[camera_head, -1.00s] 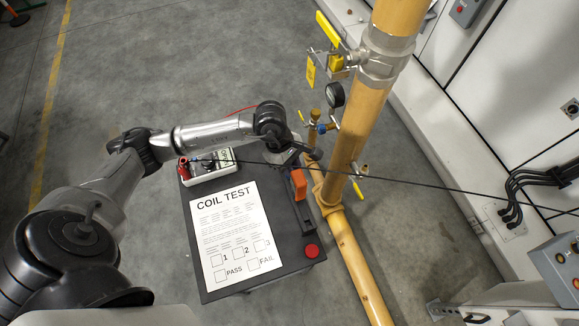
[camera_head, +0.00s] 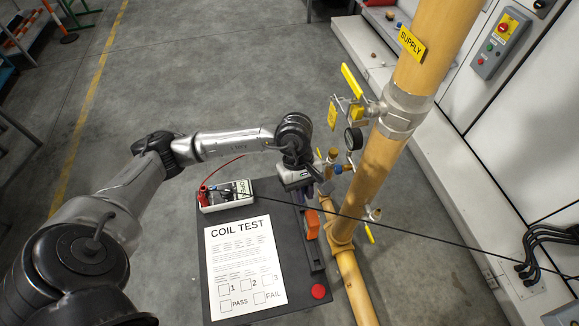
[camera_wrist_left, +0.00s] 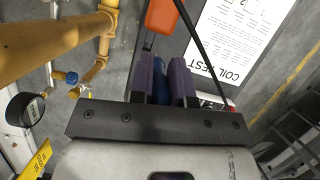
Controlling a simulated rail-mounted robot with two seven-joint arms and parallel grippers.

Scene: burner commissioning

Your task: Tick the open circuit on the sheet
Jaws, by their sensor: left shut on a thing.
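The white sheet (camera_head: 243,262) headed COIL TEST lies on a dark bench top (camera_head: 208,245). Its lower part has boxes marked 1, 2 and 3, then PASS and FAIL; I see no tick in them. A white meter (camera_head: 228,195) with red and dark leads sits above the sheet; its display is too small to read surely. My left gripper (camera_head: 311,191) is over the bench's far right corner, off the sheet. In the wrist view its purple fingers (camera_wrist_left: 162,82) are shut on a blue thing (camera_wrist_left: 160,92), mostly hidden between them. My right gripper is not in view.
An orange block (camera_head: 312,224) stands by the bench's right edge, above a red button (camera_head: 318,291). The yellow pipe (camera_head: 373,170), with a gauge (camera_head: 353,138) and valves, rises close right of my gripper. A black cable (camera_head: 400,228) crosses the bench and pipe.

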